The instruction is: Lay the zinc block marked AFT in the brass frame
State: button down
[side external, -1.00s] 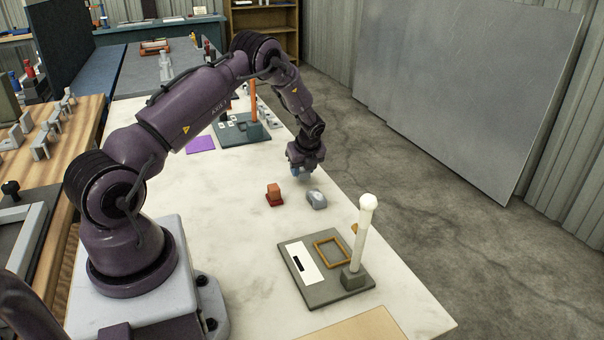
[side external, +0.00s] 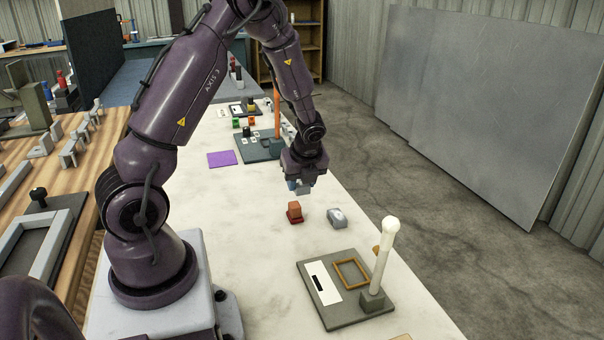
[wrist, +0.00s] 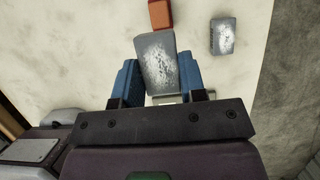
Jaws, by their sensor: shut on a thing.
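My gripper (side external: 303,180) is shut on a grey zinc block (wrist: 157,62), held between its blue fingers above the pale table. The held block also shows under the fingers in the side view (side external: 303,189). A second grey block (side external: 337,218) lies on the table; it is also at the upper right of the wrist view (wrist: 222,36). I cannot read AFT on either block. The thin brass frame (side external: 338,277) is empty, on a dark grey plate (side external: 340,318) nearer the side camera than my gripper.
A white post (side external: 385,250) with a round top rises from the plate beside the frame. A white card (side external: 322,284) with a black bar lies on the plate's other side. A red-orange block (side external: 294,211) stands near the second grey block. A purple sheet (side external: 222,158) lies farther back.

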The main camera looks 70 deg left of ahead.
jog(key=w+d+f+n+g, duration=0.1)
jog(key=d+f+n+g, duration=0.2)
jog(key=d+n, duration=0.3)
jog(key=n+g+h, duration=0.1)
jog(key=n+h, duration=0.6)
jog(key=n, duration=1.1)
send_near(352, 276)
jog(key=s+a, duration=0.2)
jog(key=s, duration=0.1)
jog(key=s+a, duration=0.1)
jog(key=s, duration=0.1)
jog(key=shift+r, duration=0.15)
jog(key=d+n, duration=0.1)
jog(key=n, duration=0.1)
jog(key=w+d+n+t+h, duration=0.1)
jog(key=n, duration=0.2)
jog(key=d+n+t, duration=0.1)
jog(key=n, duration=0.1)
jog(key=shift+w+r+n+h, duration=0.2)
jog(key=shift+r+n+h, duration=0.05)
jog(key=shift+n+h, duration=0.15)
jog(key=n+t, duration=0.1)
jog(key=n, duration=0.1)
jog(key=n+t, duration=0.1)
jog(key=n, duration=0.1)
jog(key=shift+w+d+f, duration=0.15)
jog(key=shift+d, duration=0.2)
jog(key=shift+f, duration=3)
